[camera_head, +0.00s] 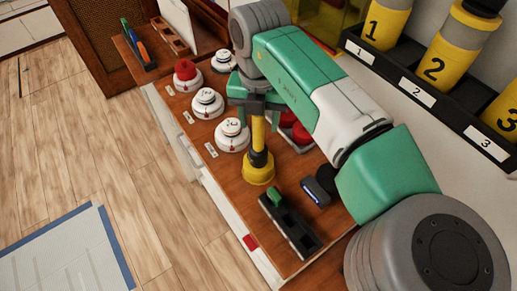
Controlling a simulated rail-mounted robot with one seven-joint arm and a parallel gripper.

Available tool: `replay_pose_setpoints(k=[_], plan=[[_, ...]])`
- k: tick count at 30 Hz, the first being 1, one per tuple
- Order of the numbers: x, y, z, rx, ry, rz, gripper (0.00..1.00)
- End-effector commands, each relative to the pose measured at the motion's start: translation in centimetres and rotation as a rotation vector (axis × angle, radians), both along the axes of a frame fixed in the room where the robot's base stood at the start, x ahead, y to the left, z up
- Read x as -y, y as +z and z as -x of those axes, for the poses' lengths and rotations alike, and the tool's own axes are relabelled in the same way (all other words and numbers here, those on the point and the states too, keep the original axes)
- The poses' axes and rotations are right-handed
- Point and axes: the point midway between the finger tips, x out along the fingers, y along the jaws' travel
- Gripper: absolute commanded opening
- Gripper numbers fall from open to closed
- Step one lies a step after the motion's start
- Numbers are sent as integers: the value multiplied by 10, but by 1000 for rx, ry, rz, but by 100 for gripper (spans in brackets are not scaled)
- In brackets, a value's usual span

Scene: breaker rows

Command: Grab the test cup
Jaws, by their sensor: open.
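A yellow cup-shaped tool (258,170), which looks like the test cup, stands upright on the wooden bench. It has a wide yellow base, a black collar and a thin yellow handle. My gripper (256,120) is above it, pointing down, with its green fingers apart. The upper part of the handle appears between the fingers; I cannot tell whether they touch it. The top of the handle is hidden by the gripper.
White round units (232,134) stand left of the tool, one with a red top (187,75). Red items are partly hidden behind my arm. A black tray (290,225) and a dark block (316,191) lie nearby. Numbered yellow cylinders (434,68) stand in a rack at upper right.

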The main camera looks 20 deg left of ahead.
Motion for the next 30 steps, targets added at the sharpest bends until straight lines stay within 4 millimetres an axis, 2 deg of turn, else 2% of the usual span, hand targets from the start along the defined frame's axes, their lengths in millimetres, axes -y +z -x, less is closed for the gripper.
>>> replay_pose_setpoints(k=[4,10,15,18,27,30], plan=[[-1,-25,1,-2,1,-1,50],[-1,-27,0,0,1,-1,50],[-1,-27,0,0,1,-1,17],[-1,-27,0,0,1,-1,0],[-1,-26,0,1,1,-2,0],[-1,-20,0,3,0,-2,0]])
